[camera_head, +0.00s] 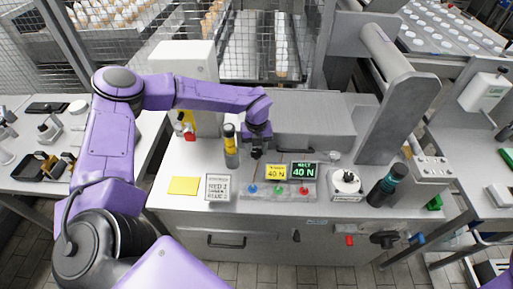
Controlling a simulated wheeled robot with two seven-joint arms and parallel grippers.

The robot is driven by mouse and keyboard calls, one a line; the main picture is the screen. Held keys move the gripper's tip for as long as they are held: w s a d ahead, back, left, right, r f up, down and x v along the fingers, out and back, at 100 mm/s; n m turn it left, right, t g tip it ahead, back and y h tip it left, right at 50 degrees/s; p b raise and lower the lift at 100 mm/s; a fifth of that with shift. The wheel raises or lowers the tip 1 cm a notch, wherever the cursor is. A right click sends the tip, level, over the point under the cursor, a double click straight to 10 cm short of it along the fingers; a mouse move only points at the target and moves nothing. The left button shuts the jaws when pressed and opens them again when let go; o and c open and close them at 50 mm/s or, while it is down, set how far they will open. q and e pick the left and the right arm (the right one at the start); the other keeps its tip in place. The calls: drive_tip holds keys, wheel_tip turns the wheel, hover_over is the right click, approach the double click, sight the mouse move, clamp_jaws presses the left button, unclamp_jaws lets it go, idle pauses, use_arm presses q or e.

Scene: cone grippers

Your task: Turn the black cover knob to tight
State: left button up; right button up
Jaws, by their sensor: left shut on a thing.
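My left gripper (257,149) reaches over from the left and points down at the left front corner of the grey cover (310,108). It is shut on a small dark thing at its fingertips, which looks like the black cover knob (256,154). The fingers hide most of the knob, so its turned position cannot be read.
A dark bottle (387,186) stands right.

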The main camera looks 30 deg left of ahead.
sight(258, 151)
use_arm(q)
drive_tip(key=m, duration=0.3)
drive_tip(key=shift+w+m, duration=0.1)
drive_tip(key=shift+m, duration=0.3)
drive_tip(key=m, duration=0.4)
drive_tip(key=shift+d+m, duration=0.1)
drive_tip(key=shift+m, duration=0.2)
drive_tip(key=m+p, duration=0.1)
drive_tip(key=m, duration=0.3)
drive_tip(key=shift+d+r+m, duration=0.1)
drive_tip(key=shift+m, duration=0.2)
drive_tip(key=shift+m+p, duration=0.3)
drive_tip(key=shift+m, duration=1.9)
drive_tip(key=o, duration=1.1)
drive_tip(key=shift+d, duration=0.1)
drive_tip(key=shift+c, duration=0.2)
wheel_tip(258, 151, up, 10)
drive_tip(key=b, duration=0.2)
drive_tip(key=shift+r, duration=0.2)
